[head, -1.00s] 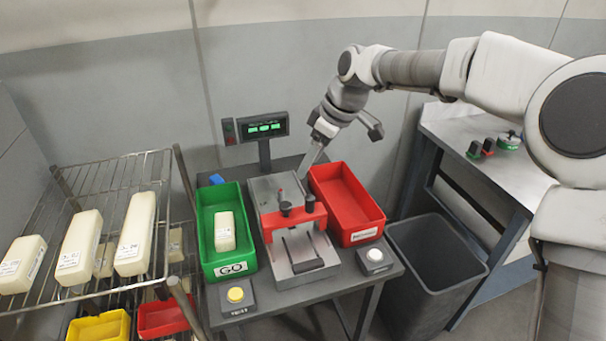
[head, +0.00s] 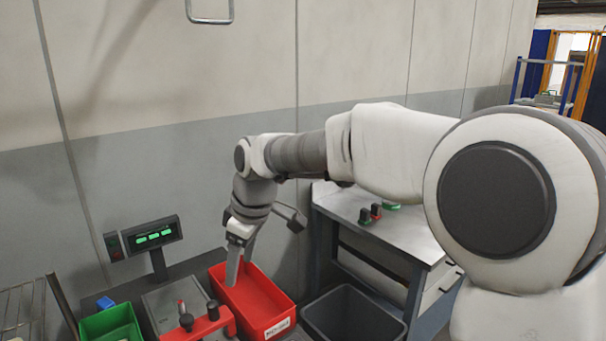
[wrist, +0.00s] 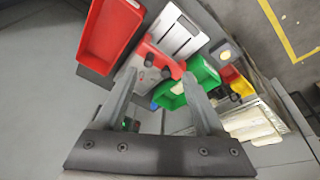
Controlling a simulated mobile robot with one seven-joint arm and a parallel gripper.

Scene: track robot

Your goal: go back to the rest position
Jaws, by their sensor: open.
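My gripper (head: 240,265) hangs from my bent arm above the left edge of the red bin (head: 262,305) in the head view. In the wrist view my gripper (wrist: 160,98) shows two fingers spread apart with nothing between them. Beyond the fingers are the metal fixture with its red clamp (wrist: 155,62), the green bin (wrist: 203,72) and the red bin (wrist: 110,32). In the head view the fixture's red clamp (head: 200,325) and the green bin (head: 110,325) are cut by the lower edge.
A display (head: 150,236) with green digits stands behind the fixture. A dark waste bin (head: 350,315) and a grey workbench (head: 385,232) stand to the right. A wire rack (head: 25,310) is at the lower left. The wall (head: 200,160) is close behind my arm.

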